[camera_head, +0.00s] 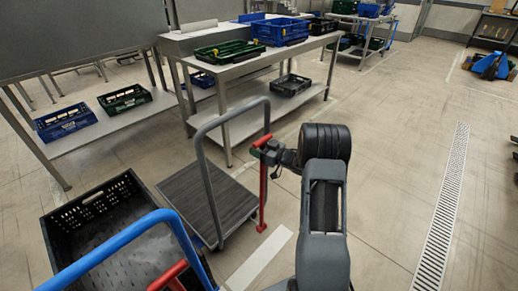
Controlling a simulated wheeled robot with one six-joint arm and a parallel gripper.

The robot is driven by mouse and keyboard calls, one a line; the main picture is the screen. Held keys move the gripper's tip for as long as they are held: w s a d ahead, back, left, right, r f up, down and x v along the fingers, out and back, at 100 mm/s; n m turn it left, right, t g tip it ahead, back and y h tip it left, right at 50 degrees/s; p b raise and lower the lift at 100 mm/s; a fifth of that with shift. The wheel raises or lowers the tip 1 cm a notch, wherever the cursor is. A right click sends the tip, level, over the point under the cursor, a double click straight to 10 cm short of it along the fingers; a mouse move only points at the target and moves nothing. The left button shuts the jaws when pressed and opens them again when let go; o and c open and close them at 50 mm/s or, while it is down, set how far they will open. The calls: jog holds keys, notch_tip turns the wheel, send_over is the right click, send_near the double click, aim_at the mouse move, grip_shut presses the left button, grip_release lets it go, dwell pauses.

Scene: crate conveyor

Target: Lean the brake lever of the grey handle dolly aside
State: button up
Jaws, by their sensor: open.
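The grey handle dolly has a dark ribbed deck (198,198) and a grey tubular handle (207,178) in the middle of the view. Its red brake lever (263,198) stands near upright at the deck's right side, with a short red top at the handle. My gripper (266,152) is open at the upper part of the lever, reaching in from the right. The fingers are small and dark here. I cannot tell whether they touch the lever or stand around it.
A blue-handled dolly (110,247) with a black crate (58,222) fills the lower left, with another red lever (170,274). A steel table (228,62) with crates stands behind. Floor is open to the right, crossed by a drain grate (442,215).

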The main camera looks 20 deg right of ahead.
grip_shut()
dwell(0.5)
